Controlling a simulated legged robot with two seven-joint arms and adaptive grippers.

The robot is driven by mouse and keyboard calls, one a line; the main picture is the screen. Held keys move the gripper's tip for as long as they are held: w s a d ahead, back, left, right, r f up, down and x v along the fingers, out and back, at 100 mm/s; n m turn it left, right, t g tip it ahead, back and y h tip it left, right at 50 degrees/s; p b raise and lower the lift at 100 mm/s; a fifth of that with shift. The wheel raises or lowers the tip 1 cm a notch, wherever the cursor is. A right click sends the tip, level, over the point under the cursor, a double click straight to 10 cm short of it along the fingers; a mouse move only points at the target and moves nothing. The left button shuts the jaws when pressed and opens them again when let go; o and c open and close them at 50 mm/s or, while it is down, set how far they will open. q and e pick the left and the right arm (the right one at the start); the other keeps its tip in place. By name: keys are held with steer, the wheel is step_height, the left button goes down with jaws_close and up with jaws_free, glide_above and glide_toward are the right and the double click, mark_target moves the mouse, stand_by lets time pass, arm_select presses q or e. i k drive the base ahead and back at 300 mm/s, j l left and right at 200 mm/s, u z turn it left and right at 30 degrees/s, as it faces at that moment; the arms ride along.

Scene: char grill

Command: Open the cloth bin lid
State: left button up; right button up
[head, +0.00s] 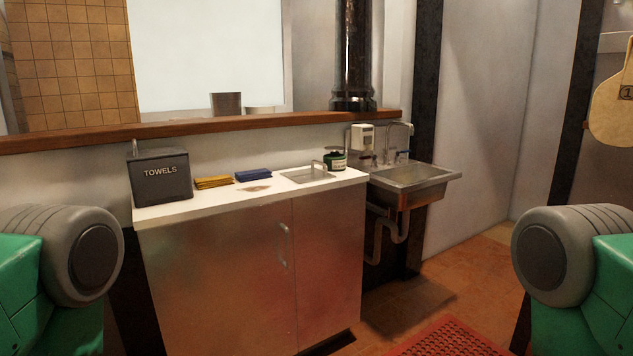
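A dark grey bin marked "TOWELS" (161,179) stands at the left end of the white counter. Its lid (158,154) lies closed on top, with a small metal handle (136,145) at the left. A folded yellow cloth (213,182) and a folded blue cloth (253,175) lie on the counter to the right of the bin. Only the green and grey upper parts of my two arms show, at the left and right edges. Neither gripper is in view.
The white counter (230,202) also bears a metal-handled inset (308,175) and a dark green tub (335,161). A metal sink (412,180) is to its right. A wooden ledge (200,127) runs behind. A red mat (455,340) lies on the floor.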

mark_target(313, 174)
steer(key=i+l, duration=0.3)
steer(key=i, duration=0.15)
steer(key=i+l, duration=0.3)
steer(key=i, duration=0.2)
steer(key=u, duration=0.05)
